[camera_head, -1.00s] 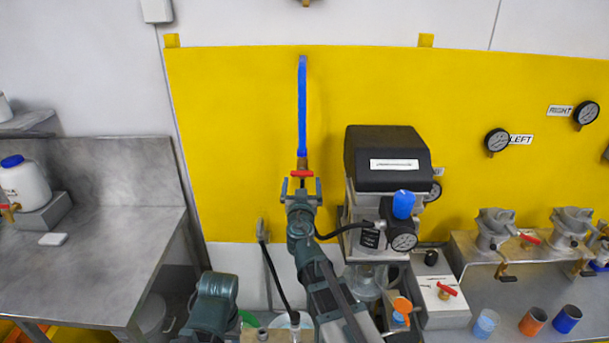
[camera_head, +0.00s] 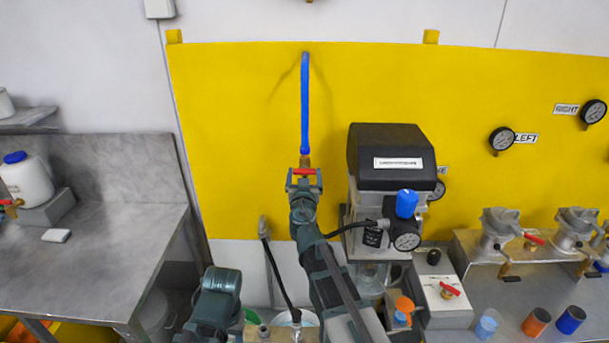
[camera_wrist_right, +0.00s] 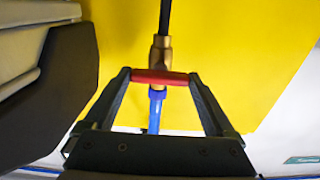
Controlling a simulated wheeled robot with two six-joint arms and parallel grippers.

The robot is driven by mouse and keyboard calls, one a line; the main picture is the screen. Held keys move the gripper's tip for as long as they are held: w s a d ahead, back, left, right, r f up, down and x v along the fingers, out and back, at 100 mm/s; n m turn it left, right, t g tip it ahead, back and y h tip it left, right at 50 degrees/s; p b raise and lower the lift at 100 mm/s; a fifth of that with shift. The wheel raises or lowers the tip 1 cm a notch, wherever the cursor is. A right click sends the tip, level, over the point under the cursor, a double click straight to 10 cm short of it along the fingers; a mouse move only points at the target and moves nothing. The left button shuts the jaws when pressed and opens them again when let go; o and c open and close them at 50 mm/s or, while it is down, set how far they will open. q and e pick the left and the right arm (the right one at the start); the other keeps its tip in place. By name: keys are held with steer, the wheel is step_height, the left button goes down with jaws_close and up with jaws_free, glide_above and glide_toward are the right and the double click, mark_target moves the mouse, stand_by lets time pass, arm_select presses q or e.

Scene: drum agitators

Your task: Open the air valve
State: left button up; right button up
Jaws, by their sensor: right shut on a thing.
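The air valve is a brass body (camera_wrist_right: 160,54) on a vertical line on the yellow wall panel, with a blue hose (camera_head: 305,105) rising above it in the head view. Its red handle (camera_head: 304,171) lies horizontal, across the line. In the right wrist view the red handle (camera_wrist_right: 160,77) spans the gap between my fingertips. My right gripper (camera_head: 304,178) is shut on the handle, with one finger at each end; it also shows in the wrist view (camera_wrist_right: 160,80).
A black-topped machine (camera_head: 391,157) with a pressure gauge (camera_head: 406,238) stands just right of my right arm. A steel table (camera_head: 90,250) with a white jug (camera_head: 27,180) is at the left. Several cups and clamps stand on the right bench. The yellow panel (camera_head: 235,140) left of the hose is clear.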

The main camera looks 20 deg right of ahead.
steer(key=n, duration=0.4)
steer(key=shift+n, duration=0.3)
steer(key=n, duration=0.4)
steer(key=shift+n, duration=0.3)
steer(key=n, duration=0.4)
steer(key=shift+a+n, duration=0.1)
steer(key=shift+n, duration=0.2)
steer(key=shift+f+n, duration=0.1)
steer(key=shift+n, duration=1.9)
steer(key=o, duration=1.1)
steer(key=shift+c, duration=0.2)
steer(key=shift+s, duration=0.15)
